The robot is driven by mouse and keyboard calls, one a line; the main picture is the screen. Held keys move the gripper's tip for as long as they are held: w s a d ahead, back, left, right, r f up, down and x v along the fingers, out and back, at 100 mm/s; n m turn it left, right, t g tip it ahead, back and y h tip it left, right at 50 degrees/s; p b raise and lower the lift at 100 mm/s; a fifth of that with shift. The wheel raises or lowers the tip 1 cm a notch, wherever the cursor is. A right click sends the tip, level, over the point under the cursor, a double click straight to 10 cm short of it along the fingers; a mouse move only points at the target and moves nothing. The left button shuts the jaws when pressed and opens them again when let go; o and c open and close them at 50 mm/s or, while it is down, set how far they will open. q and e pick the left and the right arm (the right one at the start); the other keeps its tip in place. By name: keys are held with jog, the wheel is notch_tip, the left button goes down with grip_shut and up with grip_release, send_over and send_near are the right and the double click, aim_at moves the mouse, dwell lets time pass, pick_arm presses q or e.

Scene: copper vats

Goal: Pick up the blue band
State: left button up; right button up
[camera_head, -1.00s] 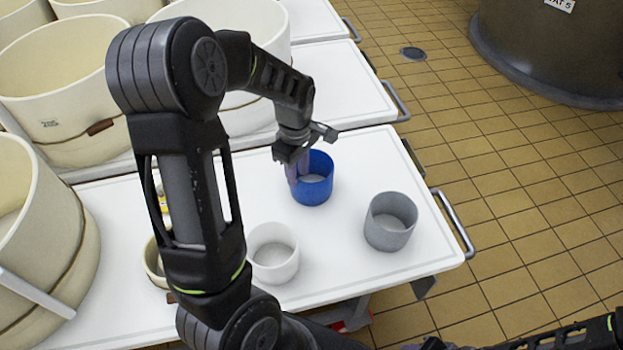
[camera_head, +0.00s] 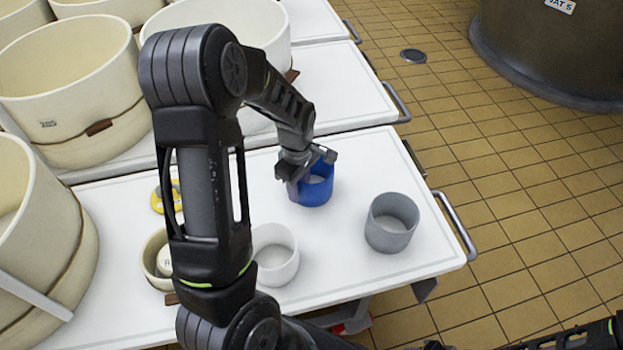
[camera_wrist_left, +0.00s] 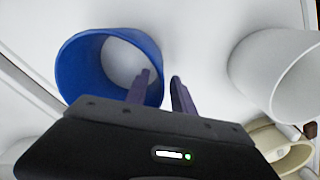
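The blue band (camera_head: 318,192) is an open ring standing upright on the white table, and it also shows in the left wrist view (camera_wrist_left: 78,72). My left gripper (camera_head: 300,185) is down at the band's left rim. In the left wrist view its two purple fingers (camera_wrist_left: 160,82) stand apart, one over the band's inside and one outside, with the near wall between them. I see a gap beside the wall, so the gripper looks open. The gripper hides part of the band. My right gripper is out of view.
A grey band (camera_head: 391,223) stands right of the blue one and a white band (camera_head: 274,254) stands nearer. A cream band (camera_head: 152,262) and a yellow item (camera_head: 158,199) are at left.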

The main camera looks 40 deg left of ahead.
pick_arm(q)
jog(key=shift+f, duration=0.85)
grip_shut()
dwell(1.2)
